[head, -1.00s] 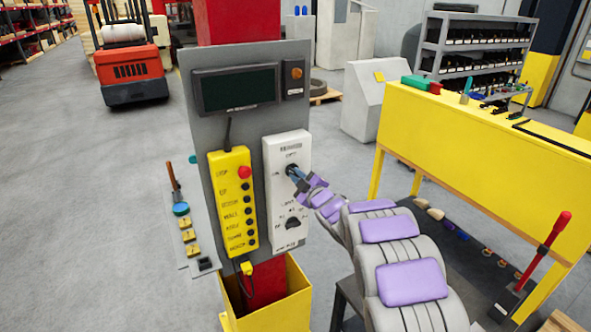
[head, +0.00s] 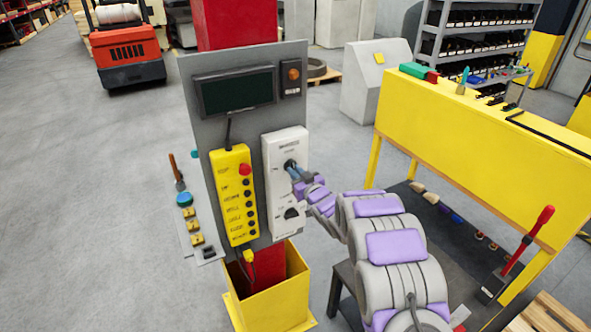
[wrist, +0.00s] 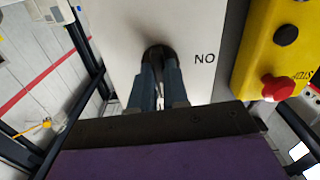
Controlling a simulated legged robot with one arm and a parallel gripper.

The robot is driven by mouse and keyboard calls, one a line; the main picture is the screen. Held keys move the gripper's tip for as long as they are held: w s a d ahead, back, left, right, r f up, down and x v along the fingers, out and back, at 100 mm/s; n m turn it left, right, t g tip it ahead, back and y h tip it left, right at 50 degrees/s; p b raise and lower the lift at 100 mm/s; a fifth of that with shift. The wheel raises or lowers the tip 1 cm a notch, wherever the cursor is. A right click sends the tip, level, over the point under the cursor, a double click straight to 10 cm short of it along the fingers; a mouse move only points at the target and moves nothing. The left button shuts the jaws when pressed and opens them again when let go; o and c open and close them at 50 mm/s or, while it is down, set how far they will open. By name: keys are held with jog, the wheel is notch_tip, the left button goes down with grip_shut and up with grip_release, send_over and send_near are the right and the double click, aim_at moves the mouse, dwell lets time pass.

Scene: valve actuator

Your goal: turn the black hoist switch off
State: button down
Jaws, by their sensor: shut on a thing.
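A white switch box (head: 270,156) is mounted on the grey panel, with one black rotary knob (head: 289,164) high on it and another black knob (head: 291,212) lower down. Their small labels are too blurred to tell which is the hoist switch. My gripper (head: 294,171) is shut on the upper knob. In the wrist view the two blue-grey fingers (wrist: 158,82) close on that black knob (wrist: 157,52), hiding much of it. Upside-down lettering beside it reads "NO", which is "ON" turned over. The knob's exact angle is hard to tell.
A yellow pendant (head: 235,196) with a red button (head: 244,169) hangs left of the box; it also shows close by in the wrist view (wrist: 272,55). A dark screen (head: 238,93) is above. A yellow bin (head: 266,305) stands below. A yellow bench (head: 470,120) is at right.

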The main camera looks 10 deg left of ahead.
jog(key=shift+f+m, duration=0.25)
jog(key=shift+m, duration=0.05)
jog(key=c, duration=1.1)
grip_release()
jog(key=shift+w, duration=0.15)
jog(key=b+v, duration=0.1)
jog(key=v, duration=1.6)
jog(key=shift+s+r+b, duration=0.1)
jog(key=shift+s+b, duration=0.15)
jog(key=shift+b, duration=0.05)
jog(key=shift+d, duration=0.1)
